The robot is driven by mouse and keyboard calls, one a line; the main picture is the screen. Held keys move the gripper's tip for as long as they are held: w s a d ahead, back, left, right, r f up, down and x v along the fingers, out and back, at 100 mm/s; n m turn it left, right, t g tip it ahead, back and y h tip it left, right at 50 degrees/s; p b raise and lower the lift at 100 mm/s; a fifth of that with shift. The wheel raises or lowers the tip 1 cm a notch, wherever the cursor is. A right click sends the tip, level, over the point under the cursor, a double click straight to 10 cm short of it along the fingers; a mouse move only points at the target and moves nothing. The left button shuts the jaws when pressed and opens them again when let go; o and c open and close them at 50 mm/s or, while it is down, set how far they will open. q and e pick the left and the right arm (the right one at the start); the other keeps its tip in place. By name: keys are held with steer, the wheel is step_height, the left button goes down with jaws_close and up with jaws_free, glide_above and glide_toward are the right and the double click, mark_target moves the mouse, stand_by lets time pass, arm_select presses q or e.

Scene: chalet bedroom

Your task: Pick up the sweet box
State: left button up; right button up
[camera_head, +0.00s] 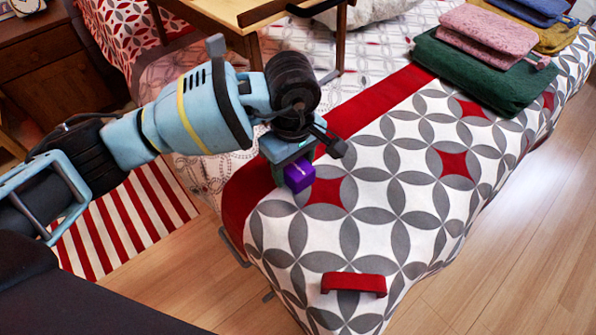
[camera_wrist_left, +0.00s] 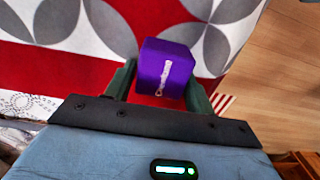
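The sweet box is a small purple box (camera_head: 299,176) at the red band of the patterned bed cover (camera_head: 385,205). In the left wrist view the purple box (camera_wrist_left: 163,68) shows a pale squiggle on its face. My left gripper (camera_wrist_left: 162,78) has a finger close against each side of the box and looks shut on it. In the head view the left gripper (camera_head: 297,160) points down over the bed, partly hiding the box. I cannot tell whether the box touches the cover. My right gripper is not in view.
Folded green cloth (camera_head: 480,75) and pink cloth (camera_head: 490,35) lie at the bed's far right. A red bar-like object (camera_head: 353,284) lies near the front edge. A wooden table (camera_head: 225,20) stands behind my left arm. Bare wooden floor (camera_head: 500,270) is at the right.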

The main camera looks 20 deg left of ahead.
arm_select(q)
steer(key=c, duration=0.6)
steer(key=shift+r, duration=0.55)
steer(key=r, duration=0.1)
steer(key=p, duration=0.1)
steer(key=r, duration=0.1)
steer(key=shift+s+a+r, duration=0.35)
steer(key=shift+a, duration=0.05)
steer(key=s+a, duration=0.3)
steer(key=s+a+p, duration=0.1)
steer(key=s+a, duration=0.2)
steer(key=s, duration=0.1)
steer(key=s+a+r+p, duration=0.1)
steer(key=s+a, duration=0.2)
steer(key=s, duration=0.1)
steer(key=shift+s+a+r, duration=0.1)
steer(key=shift+s+a, duration=0.1)
steer(key=shift+a, duration=0.15)
